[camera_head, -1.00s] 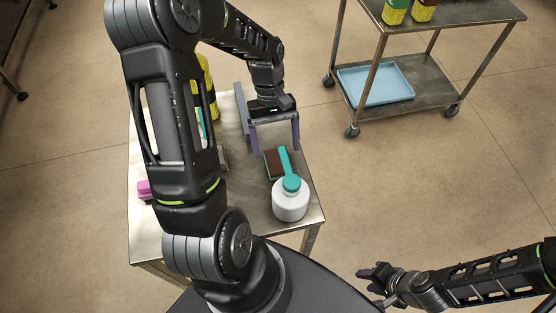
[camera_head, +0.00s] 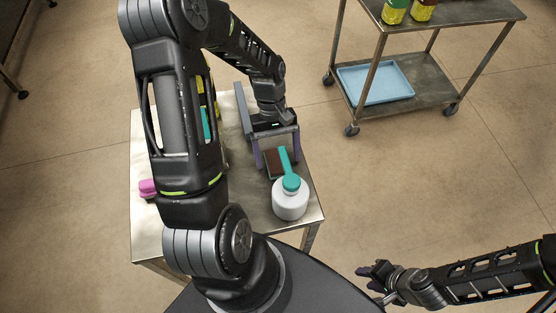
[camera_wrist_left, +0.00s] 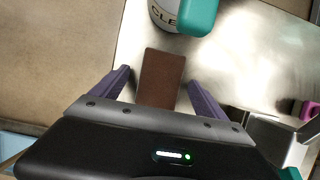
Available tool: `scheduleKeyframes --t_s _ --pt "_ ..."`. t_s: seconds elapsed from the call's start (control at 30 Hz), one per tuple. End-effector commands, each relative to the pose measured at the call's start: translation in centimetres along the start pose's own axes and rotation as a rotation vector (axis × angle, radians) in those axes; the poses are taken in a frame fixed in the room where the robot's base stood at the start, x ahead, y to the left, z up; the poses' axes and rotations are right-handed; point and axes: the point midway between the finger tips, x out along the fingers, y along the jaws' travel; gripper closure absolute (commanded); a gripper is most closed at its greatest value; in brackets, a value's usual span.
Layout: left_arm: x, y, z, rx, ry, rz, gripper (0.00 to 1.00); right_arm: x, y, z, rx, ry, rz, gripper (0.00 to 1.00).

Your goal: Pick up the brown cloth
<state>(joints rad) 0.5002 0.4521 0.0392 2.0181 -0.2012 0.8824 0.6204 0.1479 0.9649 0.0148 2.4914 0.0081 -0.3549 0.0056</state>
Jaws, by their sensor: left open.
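The brown cloth (camera_head: 273,166) is a small dark brown rectangle lying flat on the metal table, just behind the white bottle. In the left wrist view the brown cloth (camera_wrist_left: 161,76) lies between the two purple fingers. My left gripper (camera_head: 277,158) is open above the cloth, one finger to each side of it, and holds nothing. It also shows in the left wrist view (camera_wrist_left: 157,80). The near end of the cloth is hidden by the gripper body there. My right gripper (camera_head: 370,276) is low at the right, off the table; its finger opening is unclear.
A white bottle with a teal spray top (camera_head: 290,201) stands close in front of the cloth. A raised grey divider (camera_head: 242,108) runs along the table left of the gripper. A pink item (camera_head: 148,188) and yellow bottles are further left. A cart (camera_head: 420,83) stands apart at the back right.

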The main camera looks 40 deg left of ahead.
Motion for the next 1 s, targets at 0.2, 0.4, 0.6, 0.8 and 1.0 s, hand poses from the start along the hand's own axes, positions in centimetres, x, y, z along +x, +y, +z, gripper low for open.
scheduleKeyframes --t_s 0.2,0.4,0.6,0.8,1.0 --pt "0.23 0.02 -0.09 0.0 0.0 0.0 0.15 0.19 0.07 -0.01 0.0 0.0 0.0 0.64" --pt "0.44 0.01 -0.19 0.0 0.0 0.0 0.15 0.36 0.13 -0.02 0.0 0.0 0.0 0.64" --pt "0.46 0.0 -0.2 0.0 0.0 0.0 0.15 0.36 0.13 -0.02 0.0 0.0 0.0 0.64" --pt "0.45 0.0 -0.19 0.0 0.0 0.0 0.22 0.36 0.13 -0.01 0.0 0.0 0.0 0.64" --pt "0.45 0.0 -0.19 0.0 0.0 0.0 0.38 0.36 0.13 -0.01 0.0 0.0 0.0 0.64"
